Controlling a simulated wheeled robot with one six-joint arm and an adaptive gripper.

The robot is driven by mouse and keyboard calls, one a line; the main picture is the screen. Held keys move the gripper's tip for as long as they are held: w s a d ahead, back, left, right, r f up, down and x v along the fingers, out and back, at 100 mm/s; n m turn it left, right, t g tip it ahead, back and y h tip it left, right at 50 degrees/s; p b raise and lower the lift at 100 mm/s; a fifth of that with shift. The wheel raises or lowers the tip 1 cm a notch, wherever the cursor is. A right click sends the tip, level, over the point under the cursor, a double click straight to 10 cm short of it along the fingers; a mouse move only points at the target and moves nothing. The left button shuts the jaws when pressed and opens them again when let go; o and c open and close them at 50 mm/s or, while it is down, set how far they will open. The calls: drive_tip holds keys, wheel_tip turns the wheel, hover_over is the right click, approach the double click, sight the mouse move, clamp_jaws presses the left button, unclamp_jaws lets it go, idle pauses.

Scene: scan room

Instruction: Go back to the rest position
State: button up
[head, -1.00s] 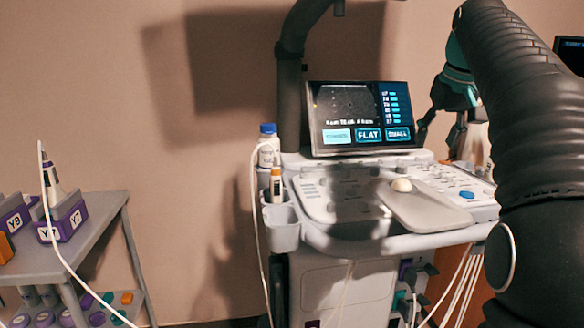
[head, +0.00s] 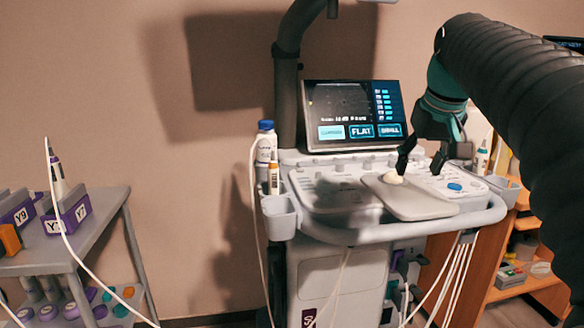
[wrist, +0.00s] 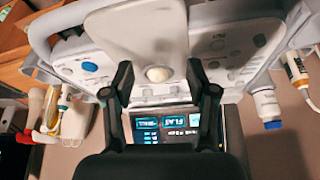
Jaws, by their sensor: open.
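My gripper (head: 421,158) is open and empty over the right part of the ultrasound console (head: 335,192) in the head view. Its two dark fingers point down, near the pale trackball (head: 392,178) and the grey palm rest (head: 412,202). In the wrist view my gripper (wrist: 163,80) has its fingers spread apart, with the trackball (wrist: 158,74) showing between them and nothing held. The console screen (wrist: 165,125) shows upside down below the fingers there. Whether a finger touches the panel cannot be told.
The lit screen (head: 352,115) stands behind the panel. Side holders carry a blue-capped bottle (head: 266,140) and an orange-banded probe (head: 273,176). A grey cart (head: 98,225) with labelled holders stands left. A wooden shelf (head: 520,285) stands right, and cables hang under the console.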

drive_tip(key=s+a+f, duration=0.4)
drive_tip(key=s+f, duration=0.7)
drive_tip(key=f, duration=0.1)
drive_tip(key=s+a+f, duration=0.3)
drive_tip(key=s+f, duration=0.8)
drive_tip(key=f, duration=0.1)
drive_tip(key=shift+s+a+f+t, duration=0.15)
drive_tip(key=shift+a+f+t, duration=0.15)
drive_tip(key=shift+a+t, duration=0.1)
idle(1.8)
